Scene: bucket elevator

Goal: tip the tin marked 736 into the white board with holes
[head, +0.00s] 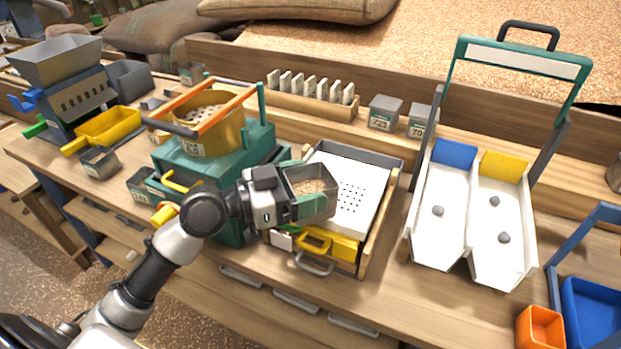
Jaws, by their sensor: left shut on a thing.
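My left gripper (301,197) is shut on a grey tin (321,211) with grain inside. The tin is held upright or nearly so, at the left front part of the white board with holes (359,212). I cannot read a number on this tin. The board lies in a wooden-sided frame and its visible holes look empty. The board's left part is hidden behind the tin and gripper. My right gripper is not in view.
A teal machine with a yellow sieve (213,128) stands left of the board. A white two-channel chute (462,215) stands to the right. Small labelled tins (384,113) stand behind. A yellow tray with a handle (343,249) sits under the board's front.

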